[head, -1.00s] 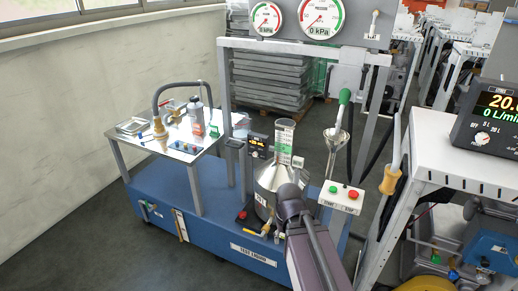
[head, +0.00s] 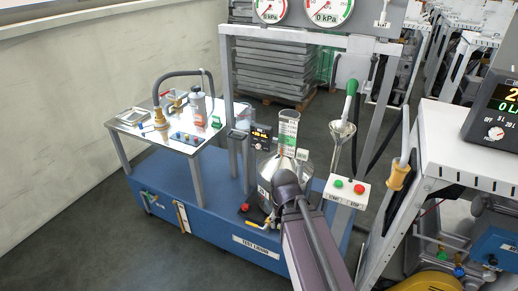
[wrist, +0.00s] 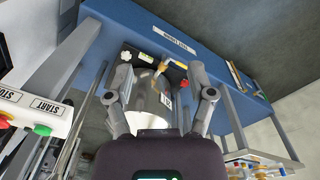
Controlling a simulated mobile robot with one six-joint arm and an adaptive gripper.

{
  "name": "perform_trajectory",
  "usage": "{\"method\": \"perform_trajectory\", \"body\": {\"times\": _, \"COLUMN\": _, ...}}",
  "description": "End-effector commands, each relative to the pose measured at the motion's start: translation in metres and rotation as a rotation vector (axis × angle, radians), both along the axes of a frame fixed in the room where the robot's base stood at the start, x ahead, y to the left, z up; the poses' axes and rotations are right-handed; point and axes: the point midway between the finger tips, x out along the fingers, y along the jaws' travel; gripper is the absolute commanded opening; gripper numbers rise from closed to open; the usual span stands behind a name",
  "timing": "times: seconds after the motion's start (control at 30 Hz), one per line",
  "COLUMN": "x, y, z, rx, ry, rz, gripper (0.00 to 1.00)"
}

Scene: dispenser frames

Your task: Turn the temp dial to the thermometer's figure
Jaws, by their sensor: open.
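I cannot pick out the temp dial or a thermometer for certain. A small black unit with lit orange digits (head: 261,138) stands on the blue-based rig, left of a clear graduated cylinder (head: 288,132); its figure is too small to read. A dark display unit (head: 500,115) at the right edge has a white round knob (head: 496,133); its digits are cut off. My gripper (wrist: 160,73) is open and empty in the wrist view, its fingers spread above a shiny metal vessel and the blue base (wrist: 222,28). In the head view my arm hides the gripper.
A metal side table (head: 128,120) with bottles and fittings stands left. The metal vessel (head: 268,170) is close by my arm. A START/STOP box (head: 347,191) and a funnel (head: 341,130) are to its right. A white bench (head: 455,150) stands right. The floor at front left is clear.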

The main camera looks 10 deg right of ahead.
Motion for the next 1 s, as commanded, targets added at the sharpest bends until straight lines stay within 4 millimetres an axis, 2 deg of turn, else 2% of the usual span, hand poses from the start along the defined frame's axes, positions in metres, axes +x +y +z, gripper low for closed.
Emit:
{"method": "perform_trajectory", "body": {"times": 0.1, "x": 0.017, "y": 0.001, "z": -0.013, "rx": -0.059, "ry": -0.031, "rz": -0.048, "gripper": 0.70}}
{"method": "perform_trajectory", "body": {"times": 0.27, "x": 0.052, "y": -0.011, "z": -0.030, "rx": -0.193, "ry": -0.124, "rz": -0.168, "gripper": 0.70}}
{"method": "perform_trajectory", "body": {"times": 0.4, "x": 0.095, "y": -0.021, "z": -0.043, "rx": -0.328, "ry": -0.266, "rz": -0.296, "gripper": 0.70}}
{"method": "perform_trajectory", "body": {"times": 0.6, "x": 0.160, "y": -0.024, "z": -0.050, "rx": -0.482, "ry": -0.543, "rz": -0.458, "gripper": 0.70}}
{"method": "perform_trajectory", "body": {"times": 0.77, "x": 0.211, "y": -0.014, "z": -0.047, "rx": -0.544, "ry": -0.796, "rz": -0.542, "gripper": 0.70}}
{"method": "perform_trajectory", "body": {"times": 1.0, "x": 0.281, "y": 0.026, "z": -0.035, "rx": -0.527, "ry": -1.187, "rz": -0.590, "gripper": 0.70}}
